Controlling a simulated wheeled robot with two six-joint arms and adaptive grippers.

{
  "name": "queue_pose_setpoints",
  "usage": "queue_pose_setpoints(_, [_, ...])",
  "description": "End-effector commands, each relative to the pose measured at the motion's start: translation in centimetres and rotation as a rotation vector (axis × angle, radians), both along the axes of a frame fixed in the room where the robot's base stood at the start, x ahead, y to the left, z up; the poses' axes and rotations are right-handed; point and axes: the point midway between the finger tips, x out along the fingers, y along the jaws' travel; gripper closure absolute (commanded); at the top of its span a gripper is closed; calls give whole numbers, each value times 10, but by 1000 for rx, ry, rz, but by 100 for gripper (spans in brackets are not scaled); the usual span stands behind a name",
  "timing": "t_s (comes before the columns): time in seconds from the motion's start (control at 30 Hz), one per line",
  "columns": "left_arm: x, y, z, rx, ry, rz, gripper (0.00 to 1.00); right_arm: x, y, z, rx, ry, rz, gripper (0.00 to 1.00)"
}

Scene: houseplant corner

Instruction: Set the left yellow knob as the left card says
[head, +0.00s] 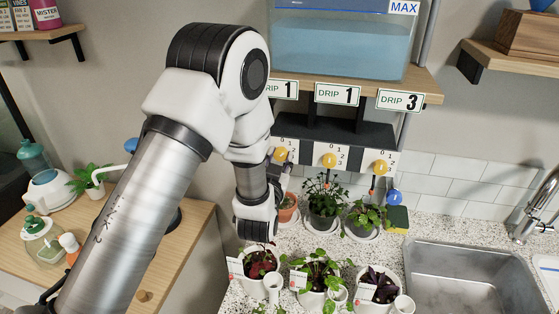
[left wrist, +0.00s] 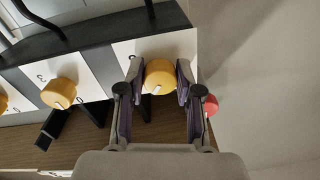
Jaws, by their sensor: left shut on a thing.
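The left yellow knob (head: 281,155) sits on a white numbered plate below the shelf. In the left wrist view this knob (left wrist: 160,76) is between the two fingers of my left gripper (left wrist: 155,92), which is shut on it. Its white mark points down and slightly left in that view; the numbers by it are mostly hidden. The left card (head: 285,88) reads DRIP 1, its left edge hidden by my arm. In the head view my left gripper (head: 279,172) reaches the knob from below. My right gripper is not in view.
The middle knob (head: 329,160) and right knob (head: 380,168) stand beside it, under cards reading 1 and 3. A water tank (head: 340,42) is above. Potted plants (head: 323,203) stand below on the counter, left of the sink (head: 470,280). A red ball (left wrist: 211,105) is near my right-hand finger in the wrist view.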

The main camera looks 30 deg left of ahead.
Motion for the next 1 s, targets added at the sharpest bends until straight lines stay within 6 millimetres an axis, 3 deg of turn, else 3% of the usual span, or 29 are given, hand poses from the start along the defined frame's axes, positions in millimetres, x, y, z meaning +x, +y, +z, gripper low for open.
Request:
queue_pose_setpoints(0.37, [1,0,3,8,-6,0,100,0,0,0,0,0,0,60])
queue_pose_setpoints(0.4, [1,0,3,7,-7,0,62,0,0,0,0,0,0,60])
queue_pose_setpoints(0.47, [1,0,3,7,-7,0,41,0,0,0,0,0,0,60])
queue_pose_setpoints(0.8, [-2,-1,1,7,-1,-1,40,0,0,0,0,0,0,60])
queue_pose_setpoints(1.0, [-32,-10,0,9,3,-3,40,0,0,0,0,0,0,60])
